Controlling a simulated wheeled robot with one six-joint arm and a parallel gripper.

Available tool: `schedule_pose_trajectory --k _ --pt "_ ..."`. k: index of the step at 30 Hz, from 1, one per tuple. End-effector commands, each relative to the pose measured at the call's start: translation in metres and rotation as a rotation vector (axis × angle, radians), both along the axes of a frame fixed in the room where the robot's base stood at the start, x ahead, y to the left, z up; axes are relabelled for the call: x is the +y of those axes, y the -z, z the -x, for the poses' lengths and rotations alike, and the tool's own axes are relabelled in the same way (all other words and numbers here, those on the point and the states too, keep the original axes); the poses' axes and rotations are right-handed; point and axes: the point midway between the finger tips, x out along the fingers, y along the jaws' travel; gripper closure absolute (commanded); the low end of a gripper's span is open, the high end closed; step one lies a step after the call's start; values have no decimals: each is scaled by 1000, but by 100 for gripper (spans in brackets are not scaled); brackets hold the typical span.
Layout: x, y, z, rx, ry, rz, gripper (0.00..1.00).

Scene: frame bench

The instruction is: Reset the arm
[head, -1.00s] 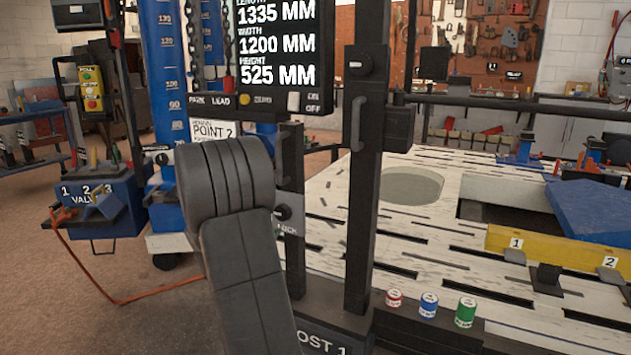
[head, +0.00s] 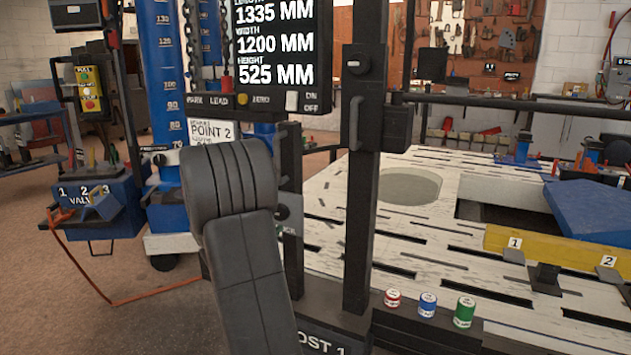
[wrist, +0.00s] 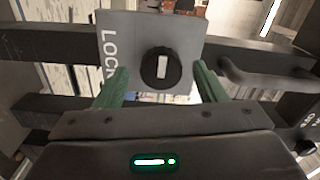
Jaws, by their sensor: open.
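In the wrist view my gripper (wrist: 160,88) is open, with one green finger at the left and one at the right. A round black knob (wrist: 160,68) with a white bar mark sits on a grey plate (wrist: 187,30) lettered "LOCK". The knob shows between and just beyond the fingertips, and I cannot tell whether they touch it. In the head view my dark grey arm (head: 240,250) stands in front of the post, and my gripper is not visible there.
A dark upright post (head: 368,180) with a handle stands right of my arm. Behind it is a slotted white bench (head: 430,245) with a yellow bar (head: 560,250). Red, blue and green cans (head: 428,304) stand at the front. A display (head: 275,45) hangs above. A valve box (head: 98,205) is at left.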

Motion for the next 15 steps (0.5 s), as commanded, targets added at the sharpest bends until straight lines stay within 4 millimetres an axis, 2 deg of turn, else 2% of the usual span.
schedule_pose_trajectory --k 15 --pt "46 -2 90 1 -4 0 35"
